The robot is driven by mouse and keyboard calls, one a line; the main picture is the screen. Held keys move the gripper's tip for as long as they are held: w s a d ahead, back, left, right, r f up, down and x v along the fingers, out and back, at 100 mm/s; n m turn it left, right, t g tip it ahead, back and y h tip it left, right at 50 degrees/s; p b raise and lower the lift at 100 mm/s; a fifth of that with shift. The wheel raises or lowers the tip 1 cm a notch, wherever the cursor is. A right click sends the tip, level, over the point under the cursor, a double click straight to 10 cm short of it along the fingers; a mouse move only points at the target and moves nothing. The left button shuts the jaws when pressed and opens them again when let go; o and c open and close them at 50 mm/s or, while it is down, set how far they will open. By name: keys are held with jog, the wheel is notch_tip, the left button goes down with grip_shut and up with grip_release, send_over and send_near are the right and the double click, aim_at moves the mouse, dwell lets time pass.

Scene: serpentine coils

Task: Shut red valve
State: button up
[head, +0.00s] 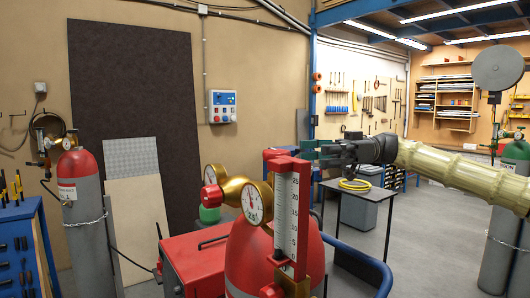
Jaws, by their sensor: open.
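A red gas cylinder (247,262) stands in the foreground, with a brass regulator and round gauges on top. A red knob (211,197) sits on the left of the regulator. A clear flow tube with a white numbered scale (287,220) stands upright in a red frame. Another red knob (270,291) is at the bottom of this tube, near the lower picture edge. I cannot tell which red part is the valve. My gripper (308,150) is open and empty, level with the top of the red frame and just right of it. I cannot tell whether they touch.
A red box (195,262) and blue rail (365,262) flank the cylinder. Other cylinders stand left (84,225) and right (507,230). A table (375,190) with a yellow coil (355,184) is behind my arm.

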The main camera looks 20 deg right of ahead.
aim_at(277, 150)
jog(key=a+p, duration=0.1)
jog(key=a, duration=0.2)
jog(key=a+p, duration=0.2)
jog(key=a, duration=0.1)
jog(key=s+a+p, duration=0.1)
jog(key=a, duration=0.2)
jog(key=shift+a+r+p, duration=0.2)
jog(key=shift+r+p, duration=0.05)
jog(key=shift+p, duration=0.1)
jog(key=shift+s+a+r+p, duration=0.15)
jog(key=shift+s+a, duration=0.2)
jog(key=shift+s, duration=0.2)
jog(key=shift+s+a+r+p, duration=0.15)
jog(key=shift+s+a, duration=0.2)
jog(key=shift+s, duration=0.15)
jog(key=shift+w+a+f, duration=0.1)
jog(key=shift+w+f, duration=0.2)
jog(key=shift+w, duration=0.25)
jog(key=shift+s, duration=0.3)
jog(key=c, duration=1)
